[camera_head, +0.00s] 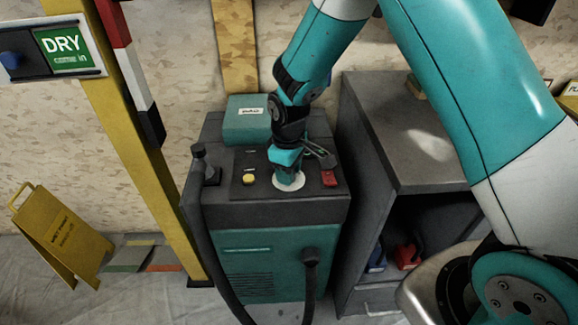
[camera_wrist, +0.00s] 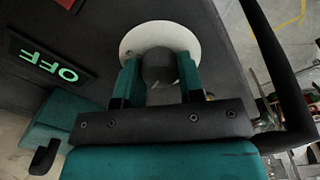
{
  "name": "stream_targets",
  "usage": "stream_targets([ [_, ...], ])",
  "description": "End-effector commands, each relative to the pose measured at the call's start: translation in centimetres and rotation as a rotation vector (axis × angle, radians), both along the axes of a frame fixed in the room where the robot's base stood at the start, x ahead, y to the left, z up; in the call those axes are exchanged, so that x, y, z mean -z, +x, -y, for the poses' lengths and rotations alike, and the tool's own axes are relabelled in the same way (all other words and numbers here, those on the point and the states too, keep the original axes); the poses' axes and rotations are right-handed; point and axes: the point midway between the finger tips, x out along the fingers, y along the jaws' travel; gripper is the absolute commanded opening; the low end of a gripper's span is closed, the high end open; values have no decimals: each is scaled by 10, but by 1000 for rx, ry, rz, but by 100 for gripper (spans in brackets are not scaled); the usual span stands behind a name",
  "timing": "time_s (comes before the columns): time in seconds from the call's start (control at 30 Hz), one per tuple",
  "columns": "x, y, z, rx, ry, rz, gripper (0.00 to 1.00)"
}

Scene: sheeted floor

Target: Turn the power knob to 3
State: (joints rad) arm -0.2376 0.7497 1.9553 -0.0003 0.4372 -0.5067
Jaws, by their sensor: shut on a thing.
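The power knob (camera_wrist: 158,62) is a dark grey round knob on a white dial disc (camera_wrist: 160,33) in the wrist view. My gripper (camera_wrist: 161,75) has its two teal fingers on either side of the knob, shut on it. In the head view my gripper (camera_head: 287,174) points down at the white dial (camera_head: 289,184) on top of the grey and teal machine (camera_head: 270,212). The knob is hidden there by my gripper. The display (camera_wrist: 50,60) glows green and reads OFF. I cannot see any dial numbers or the knob's pointer.
A yellow button (camera_head: 249,180) and a red switch (camera_head: 329,178) sit beside the dial. A black lever (camera_head: 204,165) stands left on the machine, and a teal box (camera_head: 247,118) behind. A grey cabinet (camera_head: 418,150) is at right. A yellow post (camera_head: 150,165) and floor sign (camera_head: 60,232) are at left.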

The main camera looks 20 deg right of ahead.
Motion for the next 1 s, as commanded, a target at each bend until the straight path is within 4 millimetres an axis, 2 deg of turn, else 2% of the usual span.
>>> stream_targets([
  [1.0,-2,1,0,965,0,2,12],
])
